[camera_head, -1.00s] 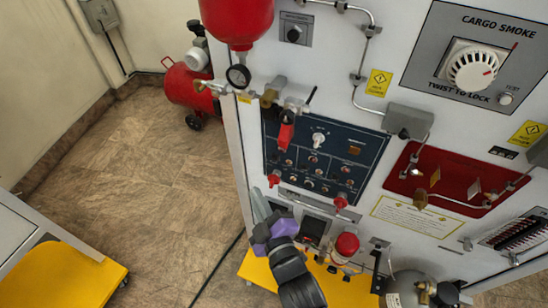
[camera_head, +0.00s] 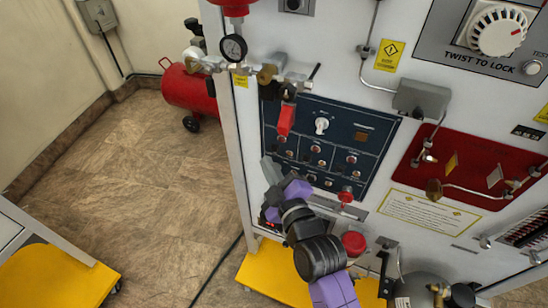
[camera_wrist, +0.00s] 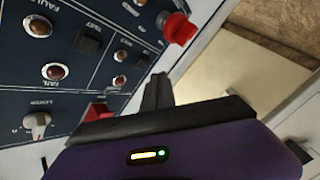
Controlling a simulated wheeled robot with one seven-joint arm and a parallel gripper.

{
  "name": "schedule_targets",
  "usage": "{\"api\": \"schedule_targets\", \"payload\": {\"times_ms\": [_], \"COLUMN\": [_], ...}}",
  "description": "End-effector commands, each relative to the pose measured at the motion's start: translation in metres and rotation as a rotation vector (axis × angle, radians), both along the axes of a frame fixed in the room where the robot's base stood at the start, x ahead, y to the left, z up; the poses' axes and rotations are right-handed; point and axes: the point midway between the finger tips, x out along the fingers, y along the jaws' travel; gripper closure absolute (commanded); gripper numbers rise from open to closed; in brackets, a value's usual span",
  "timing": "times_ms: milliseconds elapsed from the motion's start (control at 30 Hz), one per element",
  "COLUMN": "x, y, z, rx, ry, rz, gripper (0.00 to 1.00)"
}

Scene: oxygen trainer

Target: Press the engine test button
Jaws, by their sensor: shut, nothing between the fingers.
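The dark blue control panel (camera_head: 320,145) on the white trainer cabinet carries lamps, a white knob and small switches. It fills the left of the wrist view (camera_wrist: 60,95). There, a black square button (camera_wrist: 88,42) sits by lettering that reads like TEST, with a smaller black button (camera_wrist: 142,62) near the panel's edge. I cannot tell which is the engine test button. My gripper (camera_head: 269,170) is shut and empty, in front of the panel's lower left edge. Its dark fingers (camera_wrist: 157,90) point at the lower panel edge in the wrist view and hide part of it. Contact cannot be told.
A red-capped part (camera_head: 353,243) and a yellow base (camera_head: 268,278) lie lower. A red tank (camera_head: 188,88) stands left. The floor (camera_head: 120,180) left of the cabinet is clear.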

Motion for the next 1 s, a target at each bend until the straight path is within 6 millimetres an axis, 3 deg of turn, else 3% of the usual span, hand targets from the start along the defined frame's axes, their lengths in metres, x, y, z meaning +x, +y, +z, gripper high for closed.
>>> {"api": "schedule_targets", "payload": {"times_ms": [267, 1000], "x": [0.0106, 0.0108], "y": [-0.0042, -0.0044], "z": [-0.0004, 0.0004], "rx": [0.0, 0.0], "ry": [0.0, 0.0], "rz": [0.002, 0.001], "gripper": [1.0, 1.0]}}
